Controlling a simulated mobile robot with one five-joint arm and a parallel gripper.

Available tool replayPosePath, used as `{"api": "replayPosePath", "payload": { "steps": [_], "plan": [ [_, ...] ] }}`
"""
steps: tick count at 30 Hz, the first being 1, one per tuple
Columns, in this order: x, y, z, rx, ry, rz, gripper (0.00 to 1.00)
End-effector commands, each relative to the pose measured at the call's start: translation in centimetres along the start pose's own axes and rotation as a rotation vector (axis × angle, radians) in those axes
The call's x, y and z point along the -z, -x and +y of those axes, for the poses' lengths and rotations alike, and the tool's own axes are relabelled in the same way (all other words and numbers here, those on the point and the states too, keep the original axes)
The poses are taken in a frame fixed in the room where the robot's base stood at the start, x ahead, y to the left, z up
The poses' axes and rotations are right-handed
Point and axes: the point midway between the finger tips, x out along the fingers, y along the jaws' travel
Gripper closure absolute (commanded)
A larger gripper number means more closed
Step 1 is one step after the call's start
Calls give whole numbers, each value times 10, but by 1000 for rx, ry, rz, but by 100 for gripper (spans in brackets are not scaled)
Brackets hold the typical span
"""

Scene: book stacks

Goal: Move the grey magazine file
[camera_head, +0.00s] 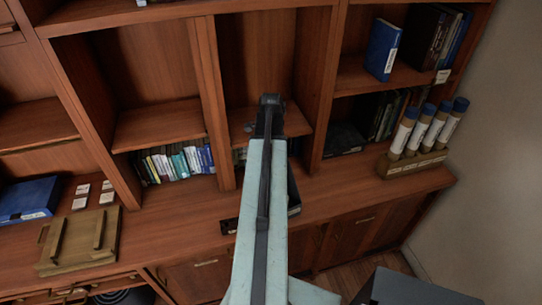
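My arm reaches up the middle of the view, away from the camera. My gripper (270,101) is at its far end, in front of the open middle bay of the bookcase. I see it from behind, so its fingers and anything between them are hidden. A dark grey box-like thing (294,193) stands on the counter, mostly hidden behind my arm. It may be the grey magazine file, but I cannot tell for sure. My gripper is above and beyond it in the picture.
The wooden bookcase has upright dividers (208,95) on both sides of my arm. A blue book (382,50) stands on the upper right shelf. Several capped tubes (419,130) stand in a wooden rack at right. A wooden tray (80,241) and a blue box (28,199) lie at left.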

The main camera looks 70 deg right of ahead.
Motion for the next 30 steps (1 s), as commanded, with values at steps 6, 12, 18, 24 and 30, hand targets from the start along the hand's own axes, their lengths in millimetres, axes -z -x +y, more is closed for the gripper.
{"api": "replayPosePath", "payload": {
  "steps": [6,12,18,24,30],
  "plan": [
    [0,0,0,0,0,0,100],
    [0,0,0,0,1,0,100],
    [-1,0,0,0,1,0,100],
    [-1,0,0,0,2,0,100],
    [-1,0,0,0,2,0,71]
  ]
}}
